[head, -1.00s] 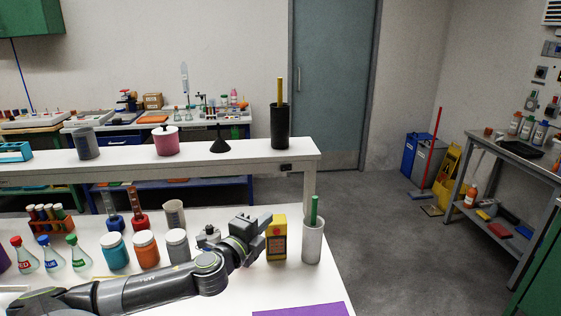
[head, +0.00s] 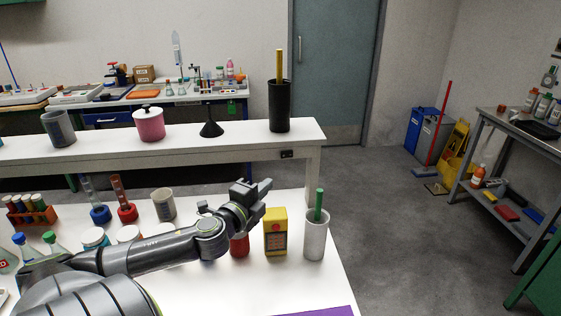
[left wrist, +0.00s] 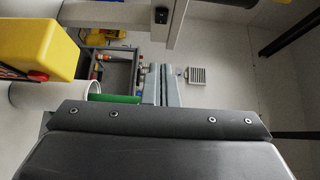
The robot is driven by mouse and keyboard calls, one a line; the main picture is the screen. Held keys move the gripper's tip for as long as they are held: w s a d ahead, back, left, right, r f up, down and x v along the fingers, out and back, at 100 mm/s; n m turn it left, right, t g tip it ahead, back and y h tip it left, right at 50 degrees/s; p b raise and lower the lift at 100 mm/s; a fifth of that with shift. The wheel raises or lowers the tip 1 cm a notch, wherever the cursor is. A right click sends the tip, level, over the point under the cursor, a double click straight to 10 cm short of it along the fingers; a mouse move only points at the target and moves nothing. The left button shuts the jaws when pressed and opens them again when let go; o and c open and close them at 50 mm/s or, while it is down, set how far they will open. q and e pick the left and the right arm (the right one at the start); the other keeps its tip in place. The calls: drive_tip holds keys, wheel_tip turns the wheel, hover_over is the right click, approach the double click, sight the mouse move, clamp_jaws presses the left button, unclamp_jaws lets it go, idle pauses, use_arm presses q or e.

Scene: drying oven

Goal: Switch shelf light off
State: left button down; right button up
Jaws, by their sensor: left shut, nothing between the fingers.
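The small black switch (head: 288,154) is on the front edge of the white raised shelf (head: 200,150), near its right end. It also shows in the left wrist view (left wrist: 161,15) at the top. I cannot tell its rocker position, or whether the shelf light is lit. My left gripper (head: 265,187) is shut and empty, below and slightly left of the switch and apart from it. Its closed fingers show in the left wrist view (left wrist: 161,84). My right gripper is not in view.
A yellow box with a red button (head: 275,238) and a white cup with a green stick (head: 315,240) stand close to my left gripper's right. Several jars, flasks and tubes stand left. A black holder (head: 280,108) stands on the shelf above the switch.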

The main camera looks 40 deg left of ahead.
use_arm(q)
drive_tip(key=p, duration=0.2)
approach(286, 155)
drive_tip(key=w+d, duration=0.2)
drive_tip(key=w, duration=0.2)
drive_tip(key=shift+w+a+p, duration=0.2)
drive_tip(key=shift+w+a, duration=0.35)
drive_tip(key=shift+a, duration=0.2)
drive_tip(key=shift+w+a+p, duration=0.15)
drive_tip(key=shift+w+a, duration=0.4)
drive_tip(key=shift+a, duration=0.15)
drive_tip(key=shift+a, duration=0.1)
drive_tip(key=shift+w+a, duration=0.1)
drive_tip(key=shift+a, duration=0.15)
drive_tip(key=shift+d, duration=0.1)
